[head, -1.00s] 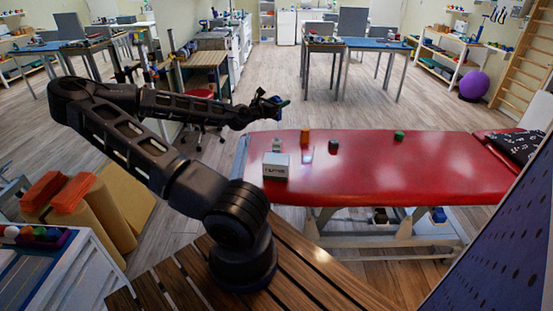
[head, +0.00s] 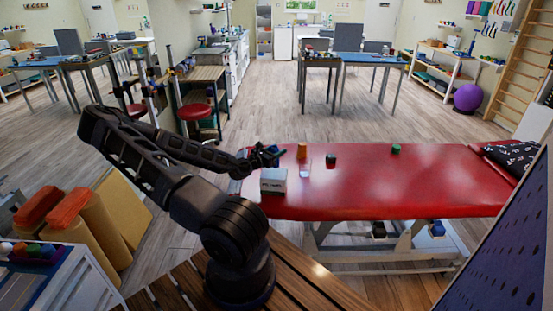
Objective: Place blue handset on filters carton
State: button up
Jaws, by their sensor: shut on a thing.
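The filters carton (head: 273,181) is a small white and grey box on the near left part of the red treatment table. My gripper (head: 272,154) is above and slightly behind the carton in the picture, with a gap between them. It is shut on the blue handset (head: 273,148), of which only a small dark blue part shows between the dark fingers. The handset's tilt is too small to tell. The carton's top looks bare.
A small pale item (head: 304,171) is right of the carton. The table's middle is mostly clear.

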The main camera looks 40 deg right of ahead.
jog(key=shift+f, duration=1.9)
jog(key=shift+f, duration=0.15)
jog(key=o, duration=1.1)
jog(key=shift+c, duration=0.2)
jog(key=shift+a, duration=0.1)
jog(key=shift+a, duration=3.65)
